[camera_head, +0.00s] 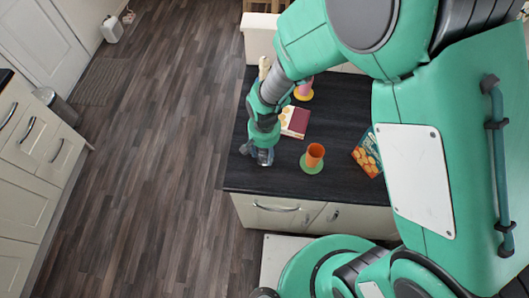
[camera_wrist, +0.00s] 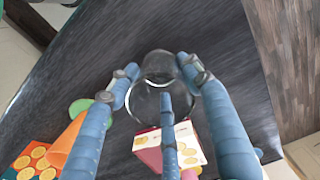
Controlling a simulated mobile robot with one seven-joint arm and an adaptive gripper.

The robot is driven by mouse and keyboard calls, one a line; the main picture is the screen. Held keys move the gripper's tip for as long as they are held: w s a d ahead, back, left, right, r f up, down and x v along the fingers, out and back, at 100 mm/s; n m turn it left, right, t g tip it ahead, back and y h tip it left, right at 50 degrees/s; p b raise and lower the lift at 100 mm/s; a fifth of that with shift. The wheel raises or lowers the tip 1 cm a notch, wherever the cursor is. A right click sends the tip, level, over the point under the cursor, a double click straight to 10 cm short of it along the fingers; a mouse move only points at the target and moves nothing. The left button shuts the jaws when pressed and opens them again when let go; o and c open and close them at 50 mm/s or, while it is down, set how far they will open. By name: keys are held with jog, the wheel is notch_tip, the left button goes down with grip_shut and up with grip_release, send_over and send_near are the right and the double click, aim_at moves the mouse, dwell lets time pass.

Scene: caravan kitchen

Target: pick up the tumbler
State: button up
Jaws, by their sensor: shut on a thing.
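The tumbler is a clear, see-through glass (camera_wrist: 152,100) between my gripper's blue fingers in the wrist view. In the head view the glass (camera_head: 265,158) shows only as a small grey patch at the counter's left front. My gripper (camera_wrist: 160,82) is shut on it, with fingers on both sides and one finger across the near side. In the head view my gripper (camera_head: 262,150) points down at the dark countertop. Whether the glass touches the counter I cannot tell.
A red and cream box (camera_head: 294,122) lies behind. A box with orange pictures (camera_head: 366,155) is farther right.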

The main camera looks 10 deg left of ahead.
jog(key=shift+r, duration=0.6)
jog(key=shift+s+d+r, duration=0.1)
jog(key=shift+s+r, duration=0.1)
jog(key=shift+r, duration=0.4)
jog(key=shift+s+d+r, duration=0.1)
jog(key=shift+s+r, duration=0.05)
jog(key=shift+r, duration=0.45)
jog(key=s+d+r, duration=0.1)
jog(key=s+d, duration=0.6)
jog(key=s, duration=0.6)
jog(key=shift+d+r, duration=0.15)
jog(key=shift+d, duration=0.15)
